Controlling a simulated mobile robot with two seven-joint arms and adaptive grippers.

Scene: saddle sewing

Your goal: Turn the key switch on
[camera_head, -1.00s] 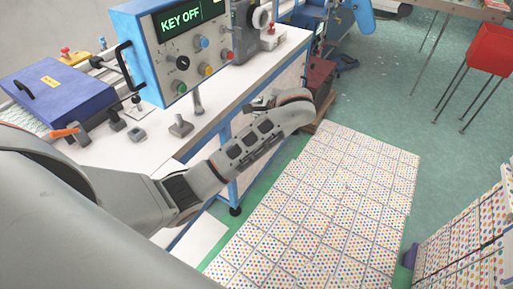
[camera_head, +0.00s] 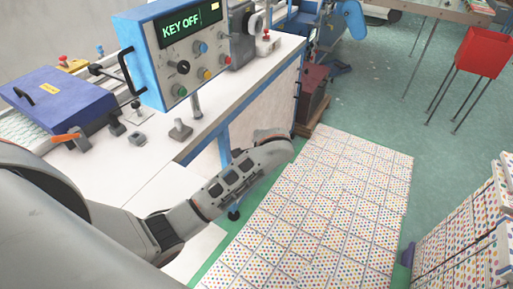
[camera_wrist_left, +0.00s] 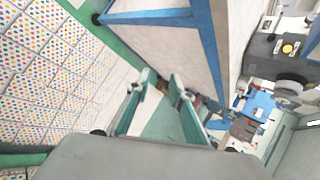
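The control box (camera_head: 150,62) with a blue frame stands over the white bench, and its display (camera_head: 181,31) reads "KEY OFF". A black round knob (camera_head: 183,67), apparently the key switch, sits on the panel's left side. My left arm reaches in front of the bench, and its gripper (camera_head: 270,136) is lower than the panel and to its right, apart from it. In the left wrist view, the two fingers (camera_wrist_left: 163,80) are spread with nothing between them. The fingertips are hard to make out in the head view. My right gripper is not in view.
Green, blue and red-orange buttons surround the knob. A blue case (camera_head: 58,98) lies on the white bench (camera_head: 150,153) at left. Dotted boxes (camera_head: 335,190) cover the floor beside the bench. A red bin (camera_head: 484,52) stands far right.

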